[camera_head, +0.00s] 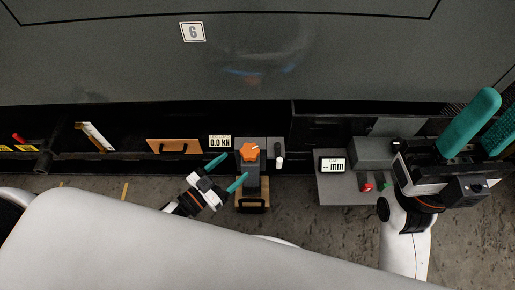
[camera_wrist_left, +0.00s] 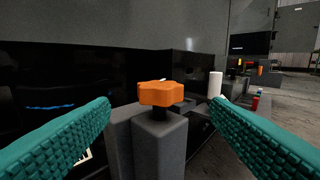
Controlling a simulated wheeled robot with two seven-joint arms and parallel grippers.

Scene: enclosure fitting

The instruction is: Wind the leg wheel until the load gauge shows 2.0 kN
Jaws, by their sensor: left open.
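The leg wheel is an orange knob (camera_head: 250,152) on top of a dark grey post, low along the enclosure's edge. It also shows in the left wrist view (camera_wrist_left: 160,93), between and beyond my fingers. The load gauge (camera_head: 220,142) to its left reads 0.0 kN. My left gripper (camera_head: 226,173) is open, with teal fingers, just short of the wheel and apart from it; its fingers also show in the left wrist view (camera_wrist_left: 160,112). My right gripper (camera_head: 482,125) is at the far right, raised near the camera, with two teal fingers; I see nothing between them.
A white-topped lever (camera_head: 279,161) stands right of the wheel. A grey box with a display reading mm (camera_head: 332,165) and red and green buttons (camera_head: 374,187) lies farther right. A brown panel with a black handle (camera_head: 174,146) is to the left.

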